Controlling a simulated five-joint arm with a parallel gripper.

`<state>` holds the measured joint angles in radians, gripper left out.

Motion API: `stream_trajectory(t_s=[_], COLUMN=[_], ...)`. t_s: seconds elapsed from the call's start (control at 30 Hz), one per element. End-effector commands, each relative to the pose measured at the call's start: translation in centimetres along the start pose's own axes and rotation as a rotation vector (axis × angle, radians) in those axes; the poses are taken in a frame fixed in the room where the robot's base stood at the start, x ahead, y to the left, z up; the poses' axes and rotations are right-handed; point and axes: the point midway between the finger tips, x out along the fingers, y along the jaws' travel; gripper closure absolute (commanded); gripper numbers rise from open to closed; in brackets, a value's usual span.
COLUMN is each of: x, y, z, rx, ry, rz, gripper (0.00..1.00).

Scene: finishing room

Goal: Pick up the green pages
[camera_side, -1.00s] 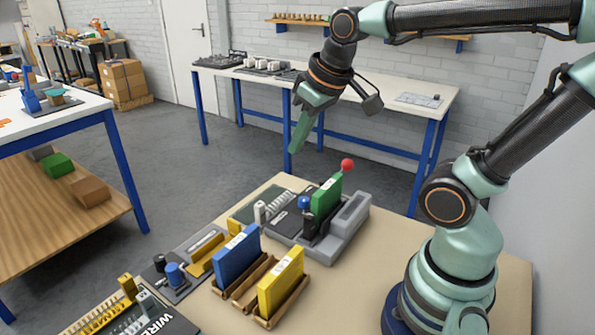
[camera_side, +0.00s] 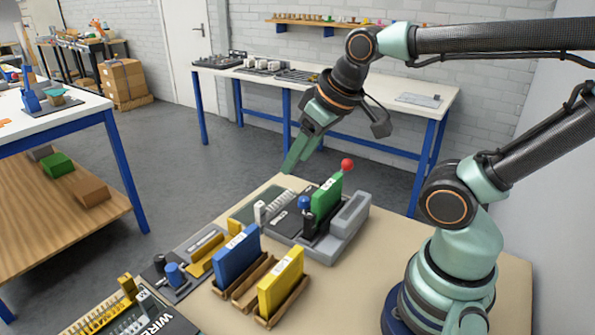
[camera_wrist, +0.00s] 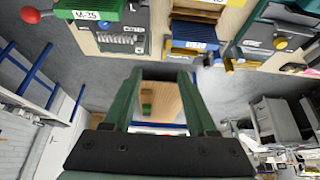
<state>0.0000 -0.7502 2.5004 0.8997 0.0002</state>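The green pages (camera_side: 326,197) are a green upright block with a white label, standing in a grey machine (camera_side: 345,228) with a red ball knob (camera_side: 347,165). In the wrist view the green pages (camera_wrist: 92,8) show at the top left edge, partly cut off, beside the red knob. My gripper (camera_side: 298,160) is up in the air behind and left of the machine in the side view, apart from everything. In the wrist view my gripper (camera_wrist: 160,80) has its two green fingers spread, with nothing between them.
A blue block (camera_side: 237,256) and a yellow block (camera_side: 281,281) stand in a wooden rack in front of the machine. Small fittings stand left of them. A workbench (camera_side: 425,108) stands along the back wall. The floor between the tables is clear.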

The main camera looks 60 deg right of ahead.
Motion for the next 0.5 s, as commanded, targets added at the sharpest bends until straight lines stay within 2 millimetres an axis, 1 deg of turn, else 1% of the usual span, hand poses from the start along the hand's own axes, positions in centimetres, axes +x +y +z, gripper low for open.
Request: stream_trajectory(t_s=[0.17,0.27,0.37,0.47,0.5], x=[0.0,0.3,0.9,1.8,2.2], y=[0.1,0.9,2.7,5.1,6.2], z=[0.0,-0.2,-0.4,-0.5,-0.5], rx=[0.013,0.105,0.311,0.594,0.714], ry=[-0.005,-0.036,-0.101,-0.182,-0.213], rz=[0.002,0.016,0.051,0.108,0.136], gripper=[0.43,0.43,0.43,0.43,0.43])
